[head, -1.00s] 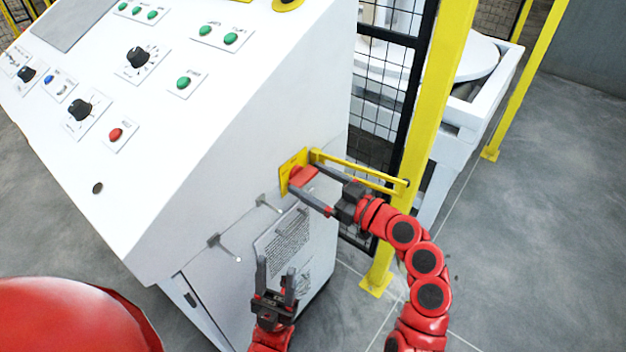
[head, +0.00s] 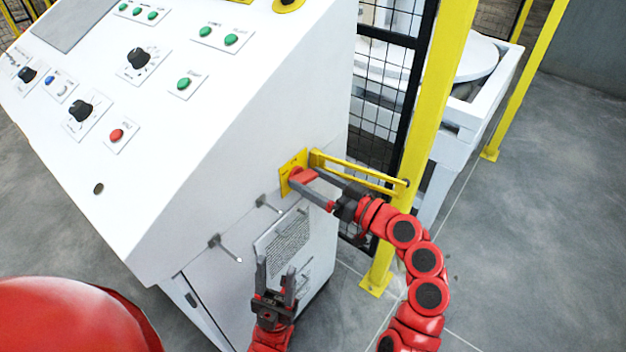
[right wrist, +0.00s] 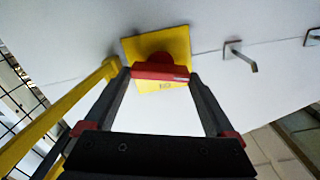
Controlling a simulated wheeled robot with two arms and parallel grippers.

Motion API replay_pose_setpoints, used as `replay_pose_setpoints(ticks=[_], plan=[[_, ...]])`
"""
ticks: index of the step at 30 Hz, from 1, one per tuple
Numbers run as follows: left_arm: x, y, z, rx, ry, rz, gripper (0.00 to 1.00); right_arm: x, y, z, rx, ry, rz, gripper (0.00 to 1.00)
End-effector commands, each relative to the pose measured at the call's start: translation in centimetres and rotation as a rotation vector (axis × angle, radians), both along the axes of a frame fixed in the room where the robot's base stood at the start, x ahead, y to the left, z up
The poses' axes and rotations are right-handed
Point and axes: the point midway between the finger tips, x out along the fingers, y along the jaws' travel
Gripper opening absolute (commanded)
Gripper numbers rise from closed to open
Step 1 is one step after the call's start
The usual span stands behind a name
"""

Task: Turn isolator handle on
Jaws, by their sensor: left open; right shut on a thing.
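The isolator is a yellow square plate (head: 286,179) with a red handle (head: 301,176) on the side of the white control cabinet (head: 235,150). In the right wrist view the red handle (right wrist: 160,72) lies crosswise on the yellow plate (right wrist: 176,42), its bar running between the fingers. My right gripper (head: 312,188) is shut on the red handle; its fingers also show in the right wrist view (right wrist: 162,82), one at each end of the handle. My left gripper (head: 275,275) is open and empty, in front of the lower cabinet side near a printed label sheet (head: 284,238).
A yellow bar (head: 360,172) sticks out beside the isolator, close to my right gripper, towards a yellow post (head: 420,130) and black mesh fence (head: 385,90). Two metal hooks (head: 228,248) stick out of the cabinet side. Grey floor (head: 540,220) is free at the right.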

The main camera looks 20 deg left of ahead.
Motion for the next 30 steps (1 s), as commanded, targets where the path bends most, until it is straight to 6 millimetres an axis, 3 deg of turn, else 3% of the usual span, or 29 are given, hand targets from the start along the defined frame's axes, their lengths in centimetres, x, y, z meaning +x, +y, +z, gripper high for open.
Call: replay_pose_setpoints(ticks=[30], plan=[[0.0, 0.0, 5.1, 0.000, 0.000, 0.000, 0.50, 0.3, -0.1, -0.1, 0.327, 0.906, 0.000, 0.34]])
